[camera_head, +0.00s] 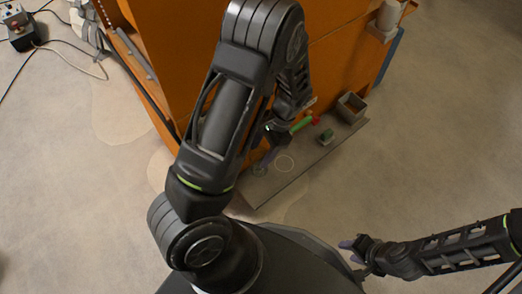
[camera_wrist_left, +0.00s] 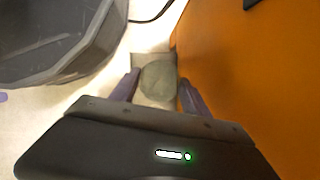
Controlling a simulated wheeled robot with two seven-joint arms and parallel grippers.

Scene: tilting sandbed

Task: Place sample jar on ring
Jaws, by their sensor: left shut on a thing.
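My left gripper (camera_head: 265,160) is low over the grey shelf (camera_head: 292,181) at the foot of the orange structure. It is shut on the sample jar (camera_head: 259,170), a greyish round thing. In the left wrist view the jar (camera_wrist_left: 158,82) shows between the two purple fingers of the gripper (camera_wrist_left: 158,90). The white ring (camera_head: 284,162) is marked on the shelf, just right of the jar and apart from it. Whether the jar touches the shelf I cannot tell. My right gripper (camera_head: 351,251) is open and empty, away from the shelf.
Bare floor (camera_head: 430,130) lies to the right.

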